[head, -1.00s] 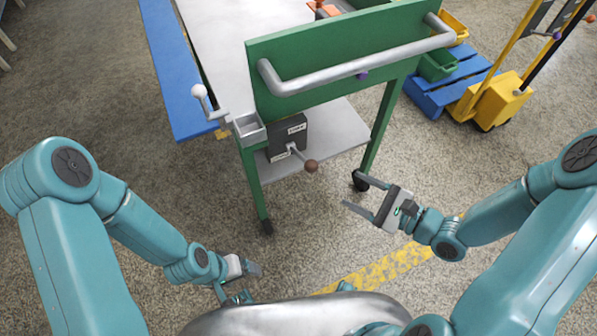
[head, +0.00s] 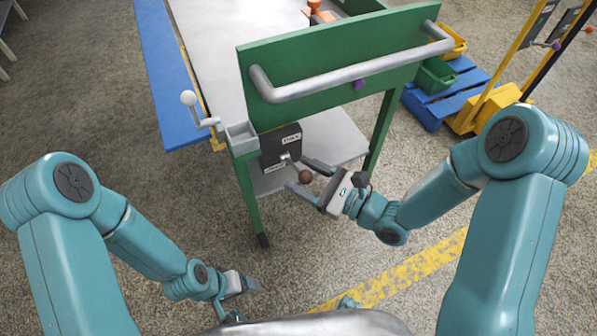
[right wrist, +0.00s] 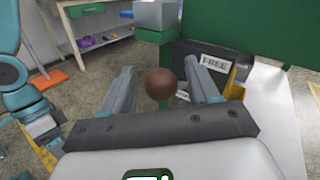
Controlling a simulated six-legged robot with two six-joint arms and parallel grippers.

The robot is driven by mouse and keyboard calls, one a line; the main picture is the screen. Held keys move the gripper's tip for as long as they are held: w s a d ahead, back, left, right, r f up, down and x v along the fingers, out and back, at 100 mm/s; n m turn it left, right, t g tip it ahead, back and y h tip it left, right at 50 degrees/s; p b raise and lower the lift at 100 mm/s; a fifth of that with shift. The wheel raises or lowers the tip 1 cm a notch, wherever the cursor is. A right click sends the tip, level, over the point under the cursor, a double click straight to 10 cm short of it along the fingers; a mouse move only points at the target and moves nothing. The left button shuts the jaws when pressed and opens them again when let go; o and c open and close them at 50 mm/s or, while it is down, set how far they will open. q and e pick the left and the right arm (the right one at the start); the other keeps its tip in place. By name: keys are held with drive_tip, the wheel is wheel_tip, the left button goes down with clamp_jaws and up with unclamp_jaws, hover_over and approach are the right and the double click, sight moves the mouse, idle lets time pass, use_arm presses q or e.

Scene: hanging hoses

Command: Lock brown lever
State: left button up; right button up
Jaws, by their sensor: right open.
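The brown lever's round knob (head: 305,177) sticks out from a dark box (head: 280,146) under the green cart's end. The box carries white labels; one reads "FREE" in the right wrist view (right wrist: 215,64). My right gripper (head: 297,174) is open, its two fingers on either side of the brown knob. In the right wrist view the knob (right wrist: 160,84) sits between the fingers with gaps on both sides. My left gripper (head: 252,286) hangs low at the left, away from the lever; its finger opening is unclear.
The green cart (head: 330,70) has a grey push handle (head: 350,72) above the lever. A blue pallet (head: 425,108) and yellow stacker (head: 490,110) stand right. Floor in front is clear.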

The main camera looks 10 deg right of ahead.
drive_tip(key=shift+x, duration=0.9)
clamp_jaws()
wheel_tip(320, 180, down, 7)
drive_tip(key=s+n+t+y+b, duration=0.2)
drive_tip(key=n+y+b, duration=0.3)
drive_tip(key=b, duration=0.8)
drive_tip(key=shift+s+d+f+y+b, duration=0.2)
drive_tip(key=shift+d+y+b, duration=0.1)
drive_tip(key=shift+d+y, duration=0.15)
unclamp_jaws()
